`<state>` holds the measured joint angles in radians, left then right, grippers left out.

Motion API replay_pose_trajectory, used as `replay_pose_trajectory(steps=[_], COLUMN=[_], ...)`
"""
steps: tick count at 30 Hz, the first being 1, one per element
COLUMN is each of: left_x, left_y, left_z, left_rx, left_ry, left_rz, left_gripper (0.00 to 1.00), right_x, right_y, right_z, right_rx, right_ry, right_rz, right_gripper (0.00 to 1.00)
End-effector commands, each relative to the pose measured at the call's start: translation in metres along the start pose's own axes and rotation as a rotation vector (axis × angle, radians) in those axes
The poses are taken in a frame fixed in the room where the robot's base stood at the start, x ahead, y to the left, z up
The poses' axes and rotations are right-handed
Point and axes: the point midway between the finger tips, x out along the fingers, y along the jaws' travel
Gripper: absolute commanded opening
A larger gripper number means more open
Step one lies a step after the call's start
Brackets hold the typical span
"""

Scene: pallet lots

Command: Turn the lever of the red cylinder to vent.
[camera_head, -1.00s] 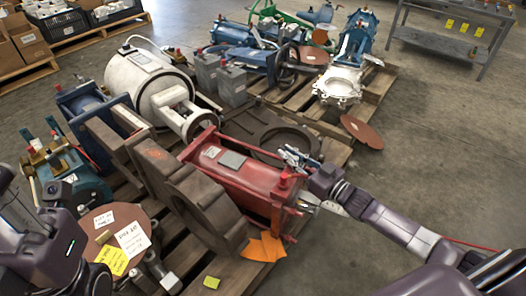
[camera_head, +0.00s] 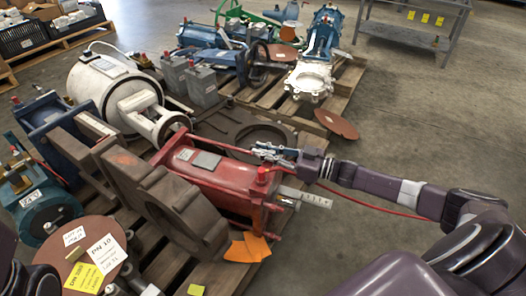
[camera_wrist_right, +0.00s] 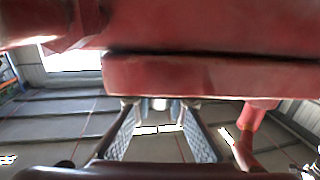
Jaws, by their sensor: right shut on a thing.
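The red cylinder (camera_head: 228,178) lies on its side on the near pallet, with a red cap on its near right end. My right gripper (camera_head: 268,152) is at the upper right edge of this end, just behind the red cap, and is shut. In the right wrist view its two ridged fingers (camera_wrist_right: 160,132) reach toward red metal (camera_wrist_right: 200,75) that fills the upper part. The lever is mostly hidden by the fingers and the red body, so its angle cannot be read. Only dark parts of my left arm show at the lower left; its fingers are out of view.
A brown block with a round opening (camera_head: 185,205) stands close left of the cylinder. A white cylinder (camera_head: 110,90) lies behind.

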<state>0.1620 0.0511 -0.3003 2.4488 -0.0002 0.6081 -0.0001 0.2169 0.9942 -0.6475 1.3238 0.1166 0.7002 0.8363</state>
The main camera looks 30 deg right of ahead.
Motion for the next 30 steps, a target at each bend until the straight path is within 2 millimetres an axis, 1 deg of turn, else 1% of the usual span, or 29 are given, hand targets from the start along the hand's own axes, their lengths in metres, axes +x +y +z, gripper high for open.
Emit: replay_pose_trajectory(steps=[3, 4, 8, 16, 20, 23, 30], left_x=[0.000, 0.000, 0.000, -0.001, -0.001, -0.001, 0.000], left_y=[0.000, 0.000, 0.000, 0.000, 0.000, 0.000, 0.000], left_z=[0.000, 0.000, 0.000, 0.001, 0.001, 0.001, 0.000], left_rx=[0.000, 0.000, 0.000, 0.000, 0.000, 0.000, 0.000], left_ry=[0.001, 0.001, 0.001, -0.003, -0.004, -0.003, -0.002], left_rz=[0.000, 0.000, 0.000, -0.001, -0.001, -0.001, 0.000], left_gripper=[0.30, 0.30, 0.30, 0.30, 0.30, 0.30, 0.30], right_x=[0.000, 0.000, 0.000, 0.000, -0.009, -0.024, -0.073], right_y=[-0.001, -0.001, -0.001, 0.000, 0.000, 0.000, -0.001], right_z=[0.001, 0.001, 0.001, 0.001, 0.001, 0.002, 0.002], right_rx=[0.004, 0.004, 0.003, 0.001, 0.001, 0.002, 0.002], right_ry=[0.000, 0.000, -0.001, -0.001, -0.003, -0.005, -0.007], right_rz=[-0.001, -0.001, 0.000, 0.001, 0.002, 0.001, 0.001], right_gripper=[0.00, 0.17, 0.30, 0.30, 0.30, 0.30, 0.30])
